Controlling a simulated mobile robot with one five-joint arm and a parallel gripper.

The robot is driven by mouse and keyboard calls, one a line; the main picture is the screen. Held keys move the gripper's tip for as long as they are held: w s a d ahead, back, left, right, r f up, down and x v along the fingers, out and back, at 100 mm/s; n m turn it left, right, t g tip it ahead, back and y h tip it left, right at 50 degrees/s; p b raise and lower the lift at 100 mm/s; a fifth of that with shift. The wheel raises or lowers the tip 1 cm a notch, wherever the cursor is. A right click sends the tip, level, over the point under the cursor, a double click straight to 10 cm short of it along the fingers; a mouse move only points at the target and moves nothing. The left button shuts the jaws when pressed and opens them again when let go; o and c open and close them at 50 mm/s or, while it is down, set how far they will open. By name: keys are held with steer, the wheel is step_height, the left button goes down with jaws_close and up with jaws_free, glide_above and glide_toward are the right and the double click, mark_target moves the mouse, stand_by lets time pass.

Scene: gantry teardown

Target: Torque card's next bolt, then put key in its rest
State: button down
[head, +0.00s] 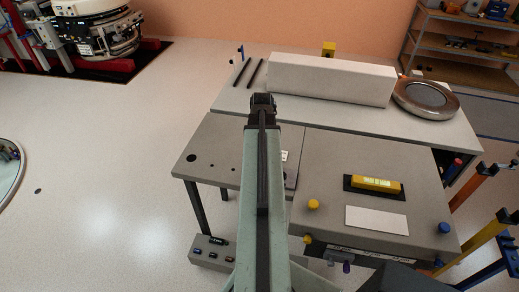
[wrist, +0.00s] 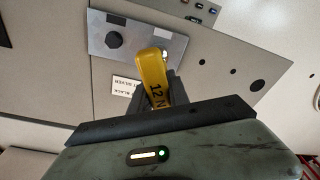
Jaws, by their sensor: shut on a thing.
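My gripper (head: 263,101) is at the end of my outstretched arm, over the grey benches in the head view. In the wrist view its dark jaws (wrist: 157,100) are shut on a yellow key (wrist: 152,70) marked "12 N". The key's far end overlaps a light grey metal plate (wrist: 185,20). A small bright spot, possibly a bolt, is beside the key's tip; I cannot tell whether they touch. A printed card (wrist: 125,86) with "SILVER" and "BLACK" lies left of the jaws. The key cannot be made out in the head view, and I cannot identify its rest.
On the right bench are a yellow block on a dark mat (head: 349,186), a white sheet (head: 376,219), a yellow knob (head: 313,204) and a blue knob (head: 444,228). Behind stand a long pale box (head: 330,80) and a round ring (head: 426,97).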

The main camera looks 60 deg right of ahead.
steer(key=n, duration=0.5)
steer(key=shift+y, duration=0.3)
steer(key=n, duration=0.5)
steer(key=shift+y, duration=0.3)
steer(key=shift+f+b, duration=0.45)
steer(key=shift+a+r, duration=0.1)
